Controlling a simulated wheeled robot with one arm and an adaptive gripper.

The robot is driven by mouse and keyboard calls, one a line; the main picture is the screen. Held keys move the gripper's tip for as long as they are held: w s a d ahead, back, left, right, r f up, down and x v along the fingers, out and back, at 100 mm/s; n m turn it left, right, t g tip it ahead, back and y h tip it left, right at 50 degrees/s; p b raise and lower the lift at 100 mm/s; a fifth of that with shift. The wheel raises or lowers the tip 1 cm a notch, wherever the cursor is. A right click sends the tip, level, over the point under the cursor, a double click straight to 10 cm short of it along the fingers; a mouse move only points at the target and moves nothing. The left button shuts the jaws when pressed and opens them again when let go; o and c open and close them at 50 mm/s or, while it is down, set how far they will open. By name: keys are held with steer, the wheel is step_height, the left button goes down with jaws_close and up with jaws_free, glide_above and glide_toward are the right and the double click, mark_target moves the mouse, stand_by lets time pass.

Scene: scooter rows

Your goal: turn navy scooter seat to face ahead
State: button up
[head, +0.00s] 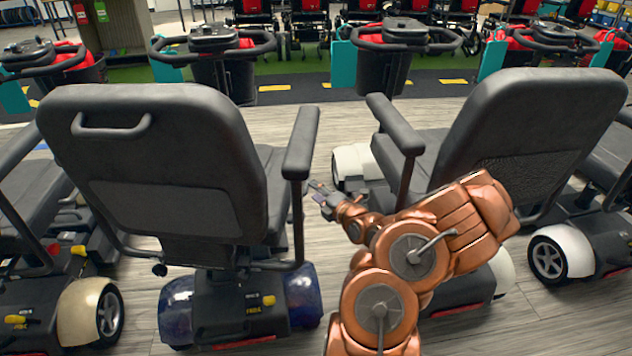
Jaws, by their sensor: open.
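The navy scooter stands left of centre, with dark blue rear fenders (300,293) and a black rear body. Its grey seat (145,160) shows mostly its tall back. The seat looks turned somewhat to the right of the scooter's line, with a strip of cushion showing past the back's right edge. Its right armrest (301,145) stands out on that side; the left armrest is hidden. My gripper (318,190) is open and small in view, just right of the armrest's post, below the pad. I cannot tell whether it touches the post.
A scooter with pale fenders (565,252) stands close on the right, its seat (535,130) and armrest (394,122) near my arm. Another scooter with a cream fender (90,308) is at left. The wood floor between the scooters is narrow. Wheelchairs (308,22) line the back.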

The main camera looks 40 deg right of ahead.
steer(key=shift+w+d+f+b, duration=0.1)
steer(key=shift+w+b, duration=0.05)
steer(key=shift+w, duration=0.8)
steer(key=shift+w+d+f+b, duration=0.15)
steer(key=shift+w+b, duration=0.05)
steer(key=shift+w, duration=0.75)
steer(key=shift+w+d+f+b, duration=0.1)
steer(key=shift+w+b, duration=0.05)
steer(key=shift+w, duration=0.8)
jaws_close()
